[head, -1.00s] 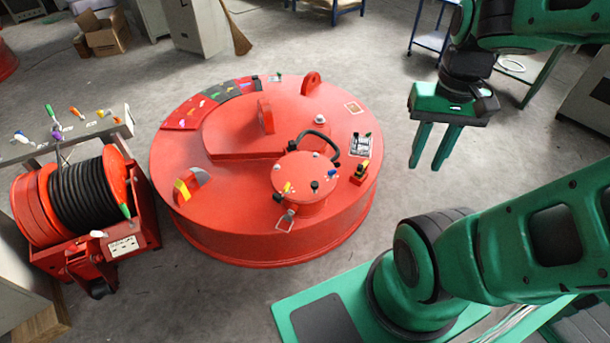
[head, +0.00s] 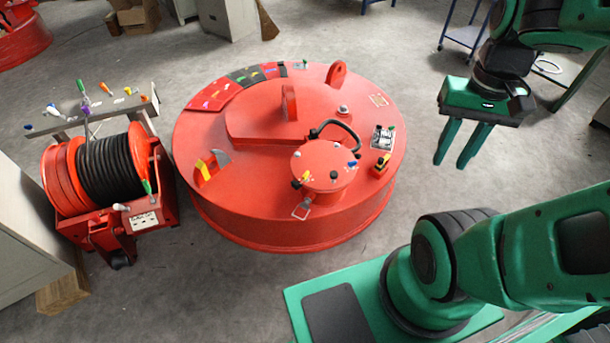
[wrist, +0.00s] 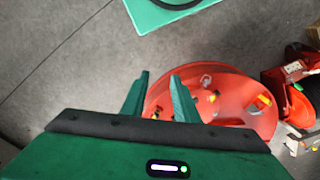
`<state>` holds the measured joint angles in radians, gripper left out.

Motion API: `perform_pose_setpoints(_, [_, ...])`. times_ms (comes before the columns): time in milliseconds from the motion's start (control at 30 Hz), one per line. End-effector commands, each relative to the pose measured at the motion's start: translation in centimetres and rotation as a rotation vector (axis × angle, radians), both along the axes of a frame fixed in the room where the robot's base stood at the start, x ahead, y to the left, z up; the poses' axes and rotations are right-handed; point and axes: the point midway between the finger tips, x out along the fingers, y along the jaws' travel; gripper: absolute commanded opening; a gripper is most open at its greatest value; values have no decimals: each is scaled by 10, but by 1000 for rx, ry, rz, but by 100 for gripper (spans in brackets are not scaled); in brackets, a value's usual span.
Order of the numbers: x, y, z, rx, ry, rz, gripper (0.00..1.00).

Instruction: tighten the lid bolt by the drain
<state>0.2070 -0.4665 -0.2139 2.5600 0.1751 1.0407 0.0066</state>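A big round red lifting magnet (head: 240,200) lies on the floor. A small round red lid (head: 322,158) sits on its near right part. Small bolts or knobs stand on the lid: a yellow one (head: 306,175), a black one (head: 333,175) and a blue one (head: 352,163). I cannot tell which is by the drain. A wire loop (head: 301,211) hangs at the lid housing's near side. My gripper (head: 452,163) is open and empty, right of the magnet and apart from it. In the wrist view its fingers (wrist: 160,80) point toward the magnet (wrist: 235,95).
A red cable reel (head: 60,180) stands left of the magnet, below a rail with coloured handles (head: 95,110). A black hose (head: 340,125) arches beside the lid. Cabinets and boxes stand behind. Floor between gripper and magnet is clear.

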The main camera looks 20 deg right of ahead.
Motion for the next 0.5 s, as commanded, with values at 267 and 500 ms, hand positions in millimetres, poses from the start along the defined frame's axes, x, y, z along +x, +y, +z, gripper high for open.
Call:
perform_pose_setpoints(267, [0,-2,5,-9,-10,33,48])
perform_pose_setpoints(500, [68,-9,-4,-48,10,211,48])
